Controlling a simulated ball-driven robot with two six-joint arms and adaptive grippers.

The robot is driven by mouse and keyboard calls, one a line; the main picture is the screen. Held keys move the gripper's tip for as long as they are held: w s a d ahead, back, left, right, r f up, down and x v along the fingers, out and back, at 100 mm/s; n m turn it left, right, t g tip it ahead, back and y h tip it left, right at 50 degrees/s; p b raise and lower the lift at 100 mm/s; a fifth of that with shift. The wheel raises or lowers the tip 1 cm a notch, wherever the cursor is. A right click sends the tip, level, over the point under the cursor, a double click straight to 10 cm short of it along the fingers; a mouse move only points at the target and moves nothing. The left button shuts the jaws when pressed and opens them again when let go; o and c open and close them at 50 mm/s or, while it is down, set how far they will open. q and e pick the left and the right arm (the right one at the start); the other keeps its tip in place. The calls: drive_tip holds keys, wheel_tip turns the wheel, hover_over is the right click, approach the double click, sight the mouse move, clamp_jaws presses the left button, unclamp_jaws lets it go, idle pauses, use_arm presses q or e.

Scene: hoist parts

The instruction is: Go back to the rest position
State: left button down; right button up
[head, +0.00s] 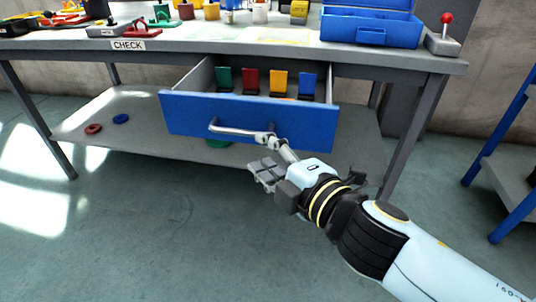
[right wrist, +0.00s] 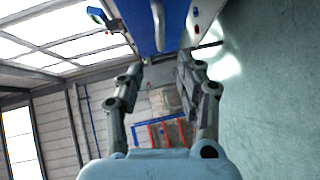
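My right gripper (head: 268,156) is in front of the open blue drawer (head: 190,113), by the right end of its metal handle (head: 235,130). One finger overlaps the handle end in the head view; I cannot tell whether they touch. In the right wrist view the right gripper (right wrist: 161,68) has its fingers spread with nothing held between them. The handle (right wrist: 158,28) shows at the top, beyond the fingertips. My left gripper is in neither view.
The drawer holds green, red, yellow and blue upright pieces (head: 278,82). The workbench (head: 200,47) carries a blue box (head: 370,28), a red-knobbed lever (head: 445,35) and several parts. Two rings (head: 93,129) lie on the lower shelf. A blue-framed rack (head: 505,170) stands at right. Floor in front is clear.

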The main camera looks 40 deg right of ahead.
drive_tip(key=shift+s, duration=0.2)
idle(0.5)
drive_tip(key=s+d+f+m+g+p, duration=0.1)
drive_tip(key=s+f+m+g+p, duration=0.2)
drive_tip(key=f, duration=0.9)
drive_tip(key=s+d+f+m+g+p, duration=0.2)
drive_tip(key=s+f+g, duration=0.25)
drive_tip(key=f, duration=0.75)
drive_tip(key=s+d+f+m+g, duration=0.1)
drive_tip(key=s+f, duration=0.4)
drive_tip(key=s, duration=0.5)
drive_tip(key=s+f+m+g, duration=0.4)
drive_tip(key=s+f+m, duration=0.1)
drive_tip(key=s, duration=0.6)
drive_tip(key=s+d+f+m+g+p, duration=0.1)
drive_tip(key=s+f+m+g, duration=0.2)
drive_tip(key=s+f, duration=0.3)
drive_tip(key=s+m, duration=0.1)
drive_tip(key=s, duration=0.3)
drive_tip(key=shift+s+d, duration=0.3)
drive_tip(key=shift+d, duration=0.05)
